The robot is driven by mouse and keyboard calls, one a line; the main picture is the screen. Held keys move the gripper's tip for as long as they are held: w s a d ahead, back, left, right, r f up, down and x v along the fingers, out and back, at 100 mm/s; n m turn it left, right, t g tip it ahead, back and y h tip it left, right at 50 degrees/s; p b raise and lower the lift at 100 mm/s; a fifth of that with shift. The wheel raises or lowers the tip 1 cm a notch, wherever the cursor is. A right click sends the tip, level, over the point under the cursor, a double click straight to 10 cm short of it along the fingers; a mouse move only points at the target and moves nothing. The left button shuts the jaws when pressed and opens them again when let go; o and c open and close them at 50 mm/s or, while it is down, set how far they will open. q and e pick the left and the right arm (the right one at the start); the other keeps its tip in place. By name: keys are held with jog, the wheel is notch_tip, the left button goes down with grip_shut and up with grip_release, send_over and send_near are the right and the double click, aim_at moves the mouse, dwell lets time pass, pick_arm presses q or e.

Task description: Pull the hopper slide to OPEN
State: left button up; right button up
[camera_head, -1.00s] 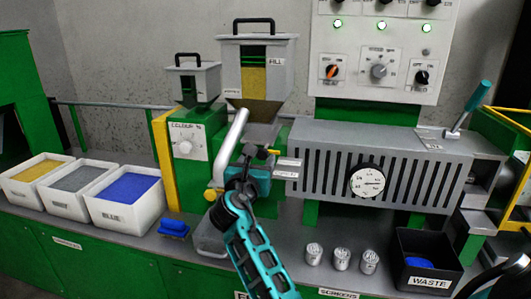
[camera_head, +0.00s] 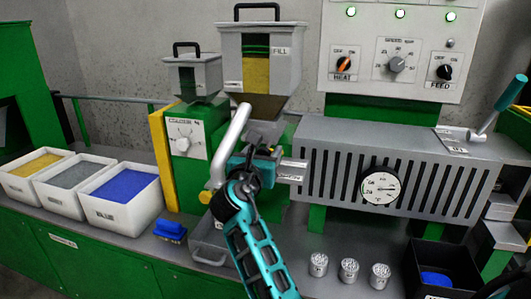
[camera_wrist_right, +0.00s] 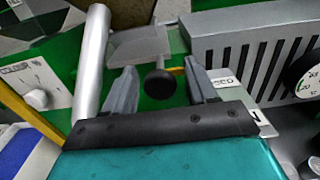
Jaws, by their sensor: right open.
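The larger grey hopper (camera_head: 287,70) stands above the feed throat, with yellow material behind its front window. A round black knob (camera_wrist_right: 160,83), which looks like the slide's handle, shows in the right wrist view below a grey plate (camera_wrist_right: 140,46) under the hopper. My right gripper (camera_wrist_right: 160,67) is open, with one finger on each side of the knob. I cannot tell whether either finger touches it. In the head view the right gripper (camera_head: 264,150) is just under the hopper and hides most of the slide. My left gripper is not in view.
A slanted silver pipe (camera_head: 231,146) stands close left of the right gripper. The slotted grey barrel (camera_head: 335,160) with a round gauge (camera_head: 381,188) lies to the right. Bins of yellow, grey and blue material (camera_head: 125,195) stand at left. A black bin (camera_head: 412,268) is at lower right.

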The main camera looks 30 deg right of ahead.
jog(key=shift+c, duration=0.4)
grip_shut()
dwell(0.4)
